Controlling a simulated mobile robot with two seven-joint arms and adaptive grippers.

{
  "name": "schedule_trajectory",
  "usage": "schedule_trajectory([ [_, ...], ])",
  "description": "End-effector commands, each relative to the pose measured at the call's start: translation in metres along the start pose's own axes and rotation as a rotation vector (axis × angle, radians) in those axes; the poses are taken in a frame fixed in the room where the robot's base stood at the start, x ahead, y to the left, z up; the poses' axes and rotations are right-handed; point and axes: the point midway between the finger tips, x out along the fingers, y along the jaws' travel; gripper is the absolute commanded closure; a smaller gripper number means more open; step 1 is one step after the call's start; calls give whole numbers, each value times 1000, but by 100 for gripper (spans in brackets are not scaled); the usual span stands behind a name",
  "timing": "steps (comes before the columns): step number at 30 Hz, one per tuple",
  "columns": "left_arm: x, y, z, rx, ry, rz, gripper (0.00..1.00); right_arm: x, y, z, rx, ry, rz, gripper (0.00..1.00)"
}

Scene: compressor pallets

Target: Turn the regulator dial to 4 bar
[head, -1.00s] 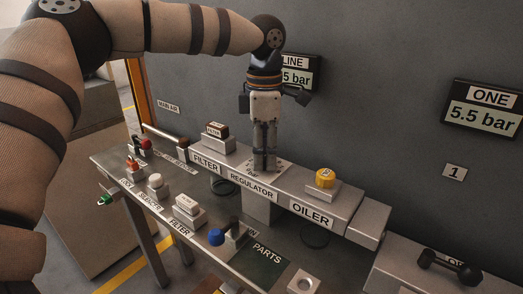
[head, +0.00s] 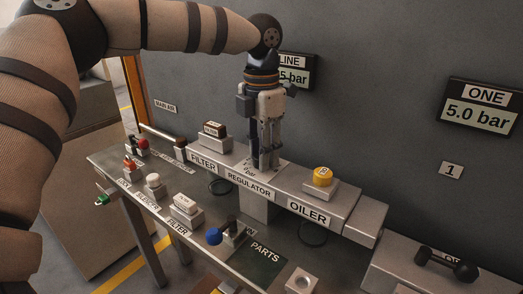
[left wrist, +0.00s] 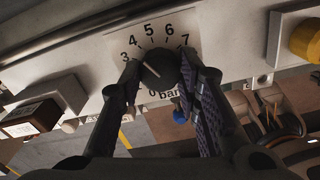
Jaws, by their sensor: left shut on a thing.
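The regulator dial (left wrist: 160,68) is a dark round knob on a white scale plate (left wrist: 150,30) marked with numbers from 3 to 7 along its visible top, with "bar" below. My left gripper (left wrist: 158,88) points down at it, with a finger on each side, shut on the knob. In the head view my left gripper (head: 268,163) stands upright over the regulator block (head: 250,188), hiding the knob. Where the knob's pointer sits is hard to tell. The wall display ONE (head: 479,105) reads 5.0 bar. My right gripper is not in view.
The LINE display (head: 292,68) is partly hidden behind my gripper. A brown-topped filter block (head: 213,131) stands left of the regulator, and a yellow oiler cap (head: 323,176) right of it. A lower shelf holds several parts, including a blue knob (head: 214,236).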

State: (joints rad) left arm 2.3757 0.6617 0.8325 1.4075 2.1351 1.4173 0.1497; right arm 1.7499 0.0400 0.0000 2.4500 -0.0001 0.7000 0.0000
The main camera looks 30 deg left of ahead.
Motion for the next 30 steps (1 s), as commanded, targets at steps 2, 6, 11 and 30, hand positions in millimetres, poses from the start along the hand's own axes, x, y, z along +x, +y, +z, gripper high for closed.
schedule_trajectory([
  [2, 1, 0, 0, -8, 2, 0, 97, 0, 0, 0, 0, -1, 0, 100],
  [6, 1, 0, 0, -15, 2, 0, 97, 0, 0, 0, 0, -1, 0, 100],
  [11, 1, 0, 0, -14, 2, -1, 97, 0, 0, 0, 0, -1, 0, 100],
  [30, -18, 0, 1, -13, -4, 1, 49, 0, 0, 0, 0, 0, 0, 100],
])
